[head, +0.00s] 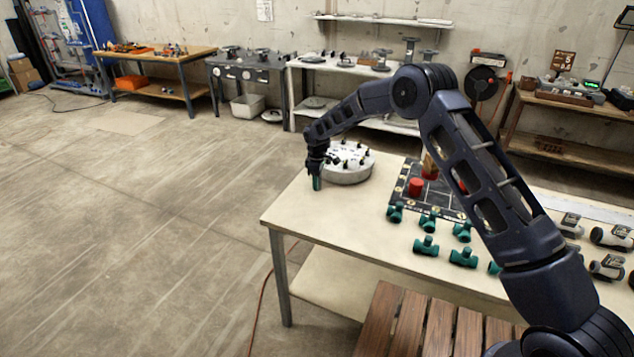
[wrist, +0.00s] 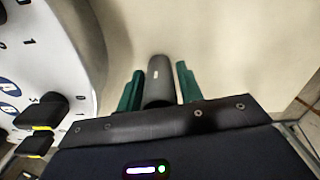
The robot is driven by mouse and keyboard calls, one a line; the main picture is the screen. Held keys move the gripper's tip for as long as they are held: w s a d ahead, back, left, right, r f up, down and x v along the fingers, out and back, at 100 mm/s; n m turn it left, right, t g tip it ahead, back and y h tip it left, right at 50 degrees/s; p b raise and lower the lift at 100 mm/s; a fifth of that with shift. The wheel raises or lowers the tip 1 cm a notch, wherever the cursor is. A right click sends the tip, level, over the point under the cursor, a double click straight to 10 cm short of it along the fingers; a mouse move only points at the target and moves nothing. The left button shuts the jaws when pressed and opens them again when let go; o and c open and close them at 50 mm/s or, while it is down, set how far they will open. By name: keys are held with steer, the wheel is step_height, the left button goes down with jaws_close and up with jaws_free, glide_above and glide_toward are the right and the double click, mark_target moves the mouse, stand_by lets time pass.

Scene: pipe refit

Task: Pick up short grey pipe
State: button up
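The short grey pipe (wrist: 159,80) shows in the wrist view, between the two green fingers of my gripper (wrist: 160,88). One finger is on each side of it, with what look like narrow gaps. The pipe's far end reaches past the fingertips. In the head view my gripper (head: 317,184) points down at the table's far left corner, beside the round white stand. The pipe cannot be made out there, as the gripper hides it.
The round white stand (head: 346,173) with black clips is close on the gripper's right. A dark board (head: 408,207) with red parts and several green tee fittings (head: 426,246) lie further right on the table (head: 330,228). The table's left edge is near.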

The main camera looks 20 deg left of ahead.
steer(key=c, duration=0.6)
steer(key=shift+o, duration=0.2)
